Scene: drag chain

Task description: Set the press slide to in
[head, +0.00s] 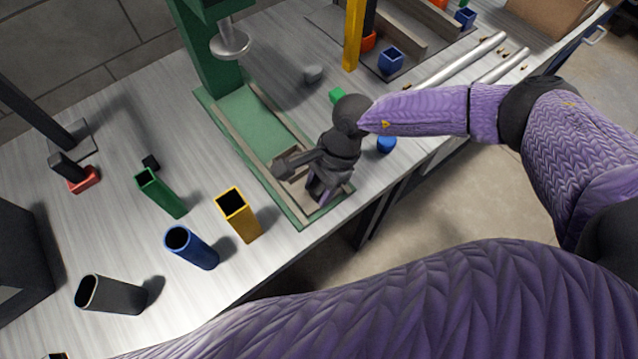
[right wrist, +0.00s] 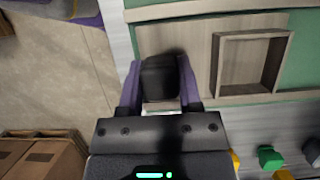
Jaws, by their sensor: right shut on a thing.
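The green press (head: 210,60) stands at the back of the table with its round metal ram (head: 230,42) raised. Its green base (head: 245,115) runs toward the table's front edge, with a rail along each side. The press slide (right wrist: 203,55) is a tan plate with a raised square frame on it. It sits at the front end of the base, away from the ram, partly hidden by my gripper in the head view. My right gripper (right wrist: 162,85) is shut on the slide's black knob (right wrist: 160,78). My left gripper is not in view.
Green (head: 162,195), yellow (head: 240,217), blue (head: 192,248) and grey (head: 110,295) tubes stand left of the press. A small grey piece (head: 313,74), a green block (head: 337,96) and a blue piece (head: 386,144) lie to its right. Metal rods (head: 460,62) lie farther right.

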